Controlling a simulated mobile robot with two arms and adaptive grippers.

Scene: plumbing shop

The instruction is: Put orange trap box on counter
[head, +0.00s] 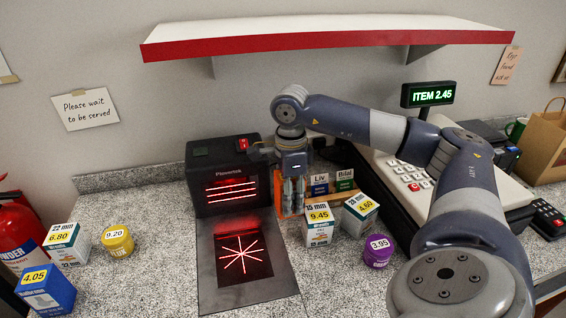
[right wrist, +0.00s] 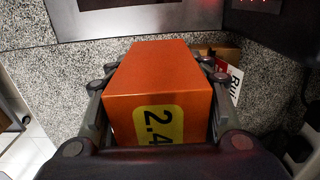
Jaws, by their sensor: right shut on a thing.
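The orange trap box (right wrist: 155,85) fills the middle of the right wrist view, with a yellow price label reading "2.4" and the rest cut off. My right gripper (right wrist: 157,100) is shut on it, one finger along each side. In the head view the gripper (head: 292,195) points down just right of the black scanner (head: 223,195), and only strips of the orange box (head: 279,194) show around the fingers. I cannot tell whether the box touches the speckled counter (head: 150,240). My left gripper is not in view.
Right of the gripper stand white-and-teal boxes (head: 319,232) and a purple tub (head: 378,252), close by. The till (head: 410,175) and its display reading "ITEM 2.45" (head: 428,95) are further right. A red-edged shelf (head: 330,40) hangs above.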

